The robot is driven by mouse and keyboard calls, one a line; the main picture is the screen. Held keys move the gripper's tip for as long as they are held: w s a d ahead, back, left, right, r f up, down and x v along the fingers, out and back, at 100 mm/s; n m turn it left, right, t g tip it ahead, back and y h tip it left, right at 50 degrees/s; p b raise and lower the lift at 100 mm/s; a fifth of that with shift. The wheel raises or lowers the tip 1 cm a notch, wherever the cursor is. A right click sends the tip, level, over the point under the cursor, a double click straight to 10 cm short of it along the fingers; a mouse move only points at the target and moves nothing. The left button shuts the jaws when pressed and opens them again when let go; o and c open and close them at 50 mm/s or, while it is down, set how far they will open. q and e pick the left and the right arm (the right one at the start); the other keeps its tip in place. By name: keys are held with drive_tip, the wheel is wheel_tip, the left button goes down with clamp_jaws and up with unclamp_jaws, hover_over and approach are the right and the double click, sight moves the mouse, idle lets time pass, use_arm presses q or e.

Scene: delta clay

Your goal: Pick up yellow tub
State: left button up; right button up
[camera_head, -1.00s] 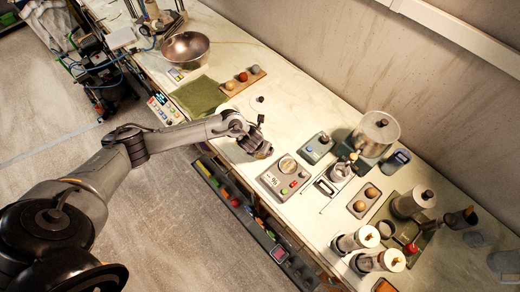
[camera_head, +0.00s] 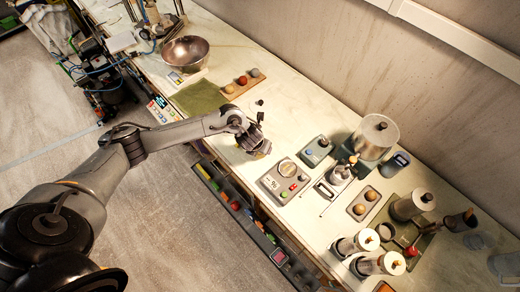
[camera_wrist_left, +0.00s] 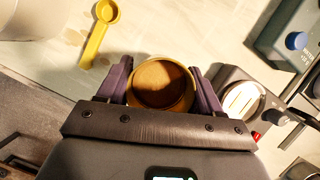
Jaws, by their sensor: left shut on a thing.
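The yellow tub (camera_wrist_left: 162,85) is a round tub with a yellow rim and brown contents, seen from above in the left wrist view. It sits between the two dark fingers of my left gripper (camera_wrist_left: 162,88), which is shut on it. In the head view my left gripper (camera_head: 256,148) is low over the pale bench, and the arm and fingers hide most of the tub. I cannot tell whether the tub touches the bench. My right gripper is in neither view.
A yellow scoop (camera_wrist_left: 101,32) lies near the tub. A grey device with a round dial (camera_head: 284,182) stands close on the right, with a blue-button box (camera_head: 316,151) behind it. A metal bowl (camera_head: 186,53) and green mat (camera_head: 199,98) lie farther left.

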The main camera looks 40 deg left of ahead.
use_arm(q)
drive_tip(key=w+d+r+p, duration=0.1)
drive_tip(key=w+d+r, duration=0.1)
drive_tip(key=d+r, duration=0.65)
drive_tip(key=w+d+r, duration=0.4)
drive_tip(key=w+r, duration=0.1)
drive_tip(key=r, duration=0.4)
drive_tip(key=w+d+r, duration=0.4)
drive_tip(key=r, duration=0.4)
drive_tip(key=s+a+f+n+g+y, duration=0.3)
drive_tip(key=s+a+n+g, duration=0.45)
drive_tip(key=n, duration=1.25)
drive_tip(key=s+d+r+n+h+p, duration=0.1)
drive_tip(key=s+n+h+p, duration=0.1)
drive_tip(key=s+n+p, duration=0.3)
drive_tip(key=s+d+r+n+g+h+p, duration=0.1)
drive_tip(key=s+n+p, duration=0.3)
drive_tip(key=n+p, duration=0.4)
drive_tip(key=shift+s+d+r+h, duration=0.3)
drive_tip(key=shift+s+r+h, duration=0.1)
drive_tip(key=shift+h, duration=0.1)
